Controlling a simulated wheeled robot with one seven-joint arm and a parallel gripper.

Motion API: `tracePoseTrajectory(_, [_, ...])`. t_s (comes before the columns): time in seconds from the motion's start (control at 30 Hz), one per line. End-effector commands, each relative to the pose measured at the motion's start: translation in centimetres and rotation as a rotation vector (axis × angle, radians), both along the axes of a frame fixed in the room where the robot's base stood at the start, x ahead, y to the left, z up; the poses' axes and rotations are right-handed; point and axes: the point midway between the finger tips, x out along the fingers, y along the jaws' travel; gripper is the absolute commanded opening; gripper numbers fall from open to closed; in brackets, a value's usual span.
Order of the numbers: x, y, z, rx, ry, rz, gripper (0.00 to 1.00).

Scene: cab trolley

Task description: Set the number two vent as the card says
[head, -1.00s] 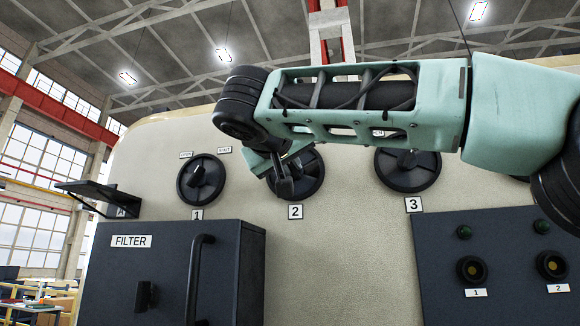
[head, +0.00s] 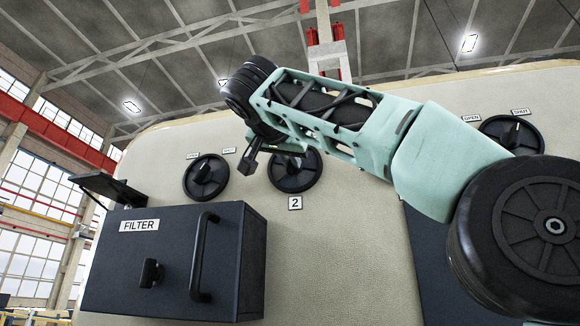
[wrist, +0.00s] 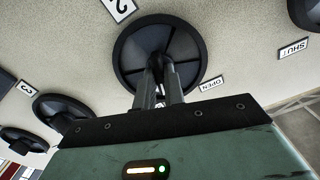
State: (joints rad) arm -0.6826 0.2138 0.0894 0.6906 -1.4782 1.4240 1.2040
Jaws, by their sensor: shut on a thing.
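The number two vent (head: 295,177) is a round black dial on the cream wall, above its "2" plate (head: 295,202). In the wrist view the vent (wrist: 130,50) appears upside down, with a label OPEN (wrist: 211,85) beside its rim. My gripper (wrist: 158,76) is shut on the knob at the dial's centre. In the head view my gripper (head: 292,157) reaches the dial's upper part, and the wrist partly covers it. The knob's exact pointing is hidden by the fingers. I cannot see a readable card.
The vent to the left (head: 206,176) has OPEN and SHUT labels above it. Below it juts a dark FILTER box (head: 165,262) with a handle. A black shelf (head: 108,187) is at far left. Another dial (head: 511,135) shows at right, above a dark panel (head: 425,245).

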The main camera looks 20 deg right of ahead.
Motion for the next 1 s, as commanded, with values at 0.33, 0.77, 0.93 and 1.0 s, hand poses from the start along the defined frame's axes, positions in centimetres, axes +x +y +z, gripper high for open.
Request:
tracePoseTrajectory(0.33, [0.0, 0.0, -0.04, 0.147, -0.108, 0.0, 0.0])
tracePoseTrajectory(0.77, [-0.04, -0.05, 0.1, 0.188, -0.138, 0.001, 0.0])
tracePoseTrajectory(0.93, [-0.04, -0.05, 0.11, 0.188, -0.138, 0.001, 0.0])
tracePoseTrajectory(1.0, [-0.05, -0.05, 0.11, 0.188, -0.138, 0.001, 0.17])
